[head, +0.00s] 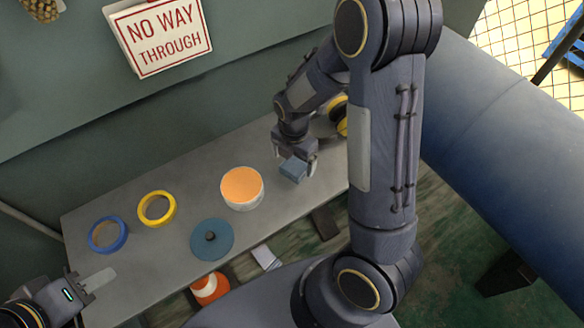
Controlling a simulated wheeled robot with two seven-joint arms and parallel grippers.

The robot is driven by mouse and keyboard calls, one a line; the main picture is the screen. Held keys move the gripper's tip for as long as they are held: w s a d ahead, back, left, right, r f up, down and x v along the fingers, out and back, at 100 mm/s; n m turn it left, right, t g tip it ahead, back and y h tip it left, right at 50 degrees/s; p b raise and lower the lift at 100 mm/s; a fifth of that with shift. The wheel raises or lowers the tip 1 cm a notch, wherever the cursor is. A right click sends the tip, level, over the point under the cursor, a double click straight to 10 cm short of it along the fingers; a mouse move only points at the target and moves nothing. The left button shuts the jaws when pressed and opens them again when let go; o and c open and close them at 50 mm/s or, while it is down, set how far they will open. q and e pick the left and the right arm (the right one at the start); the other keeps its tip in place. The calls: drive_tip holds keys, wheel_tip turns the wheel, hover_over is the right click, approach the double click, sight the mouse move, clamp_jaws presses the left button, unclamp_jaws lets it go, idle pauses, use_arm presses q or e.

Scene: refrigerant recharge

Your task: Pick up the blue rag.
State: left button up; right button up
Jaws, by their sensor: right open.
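The blue rag (292,169) is a small folded blue-grey block near the right part of the grey bench (185,185). My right gripper (297,167) is directly over the rag, with its fingers pointing down on either side of it. Its jaws are open; I cannot tell whether a finger touches the rag. My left gripper (85,289) is at the lower left corner by the bench's front edge, far from the rag. Its jaw opening is not clear from this angle.
A white tub with an orange top (242,187), a blue disc (211,239), a yellow ring (157,208) and a blue ring (108,234) are on the bench. Yellow-and-black earmuffs (341,118) are partly behind my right arm. An orange-and-white cone (209,288) stands below the bench front.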

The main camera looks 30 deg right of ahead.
sight(294, 166)
wheel_tip(294, 166, down, 4)
drive_tip(key=shift+r, duration=0.2)
drive_tip(key=shift+s, duration=0.1)
drive_tip(key=c, duration=1.1)
drive_tip(key=shift+o, duration=0.2)
drive_tip(key=shift+r, duration=0.2)
